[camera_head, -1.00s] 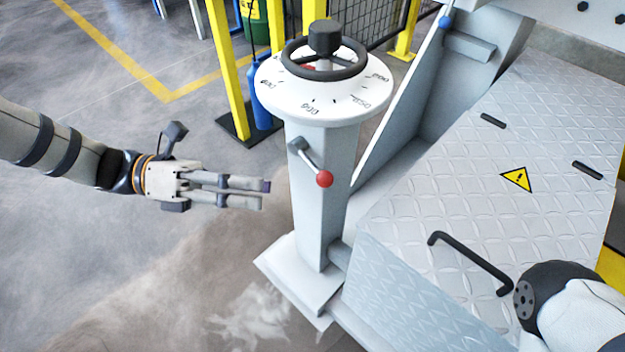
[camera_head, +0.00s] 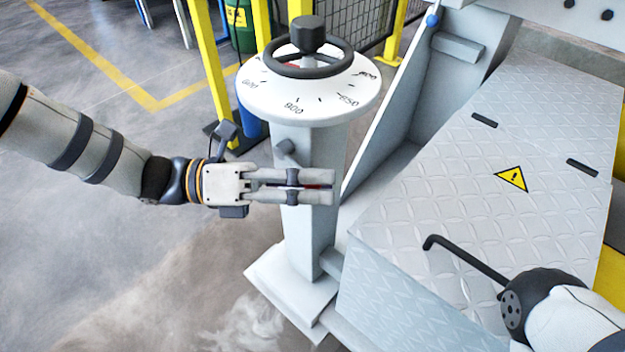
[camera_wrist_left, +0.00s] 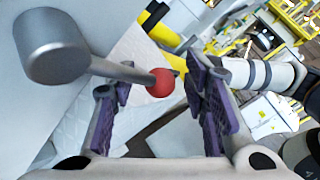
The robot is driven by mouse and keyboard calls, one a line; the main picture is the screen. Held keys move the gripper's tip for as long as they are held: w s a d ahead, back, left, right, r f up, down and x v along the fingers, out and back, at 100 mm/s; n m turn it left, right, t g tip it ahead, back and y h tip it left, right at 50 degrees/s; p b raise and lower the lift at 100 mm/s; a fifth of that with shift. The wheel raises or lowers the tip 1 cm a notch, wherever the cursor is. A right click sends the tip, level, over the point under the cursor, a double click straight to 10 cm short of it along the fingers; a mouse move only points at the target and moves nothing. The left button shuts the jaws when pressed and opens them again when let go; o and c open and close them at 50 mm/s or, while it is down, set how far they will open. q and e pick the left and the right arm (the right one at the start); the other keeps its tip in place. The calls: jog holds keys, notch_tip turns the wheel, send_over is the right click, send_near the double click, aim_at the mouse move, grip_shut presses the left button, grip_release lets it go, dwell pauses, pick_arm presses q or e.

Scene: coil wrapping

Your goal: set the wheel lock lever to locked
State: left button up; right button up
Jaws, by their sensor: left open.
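The wheel lock lever sits on the front of the white column (camera_head: 312,235), below the handwheel (camera_head: 308,57). In the head view its grey pivot (camera_head: 288,152) shows, and my left gripper (camera_head: 330,187) covers most of its arm and knob. In the left wrist view the pivot (camera_wrist_left: 50,46), thin rod (camera_wrist_left: 120,70) and red ball knob (camera_wrist_left: 160,83) show clearly. The knob lies between the open, purple-padded fingers; I see no clear grip on it. My right gripper is out of view.
A white numbered dial (camera_head: 270,100) surrounds the handwheel's base, above my left gripper. A treadplate cover (camera_head: 450,200) with a black bent handle (camera_head: 465,258) lies to the right. A yellow post (camera_head: 207,70) stands behind. Open floor is at left.

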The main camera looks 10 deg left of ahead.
pick_arm(q)
grip_shut()
